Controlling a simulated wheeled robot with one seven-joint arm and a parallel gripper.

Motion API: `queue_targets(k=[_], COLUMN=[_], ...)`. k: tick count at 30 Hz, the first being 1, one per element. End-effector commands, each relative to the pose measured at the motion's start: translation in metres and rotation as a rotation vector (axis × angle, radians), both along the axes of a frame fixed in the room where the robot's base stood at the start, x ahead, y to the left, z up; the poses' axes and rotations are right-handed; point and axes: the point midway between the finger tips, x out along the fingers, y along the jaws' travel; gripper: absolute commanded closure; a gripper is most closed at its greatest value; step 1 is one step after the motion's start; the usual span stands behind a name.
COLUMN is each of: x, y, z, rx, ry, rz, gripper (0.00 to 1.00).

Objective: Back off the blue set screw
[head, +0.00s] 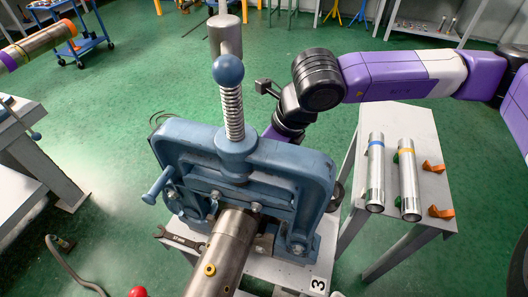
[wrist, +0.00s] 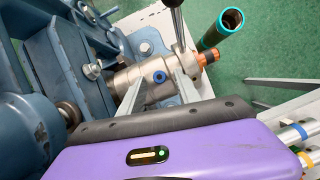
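In the wrist view, the blue set screw (wrist: 160,76) shows as a blue ring with a dark centre on the side of a metal cylindrical fitting (wrist: 127,76). My gripper (wrist: 158,70) is open, with one grey finger to each side of the screw in the picture. I cannot tell whether the fingers touch the fitting. The fitting sits by the blue pipe vise (head: 235,165). In the head view, the vise hides my gripper and the blue screw. A yellow-ringed screw (head: 210,270) is on the pipe (head: 225,252) at the vise's near side.
A teal-rimmed tube (wrist: 222,28), an orange-brown end piece (wrist: 207,56) and a dark lever (wrist: 177,22) are close beyond my fingers. A wrench (head: 180,238) lies left of the vise. Two banded metal tubes (head: 376,180) lie on the table (head: 425,125) at right.

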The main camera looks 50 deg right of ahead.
Motion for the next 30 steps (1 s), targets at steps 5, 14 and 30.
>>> queue_targets(k=[5, 14, 30], x=[-0.0001, -0.0001, 0.0017], y=[-0.0001, -0.0002, -0.0040], z=[0.0002, 0.0004, -0.0059], rx=[0.000, 0.000, -0.002], ry=[0.000, 0.000, -0.002], rz=[0.000, 0.000, 0.212], gripper=[0.74, 1.00, 1.00])
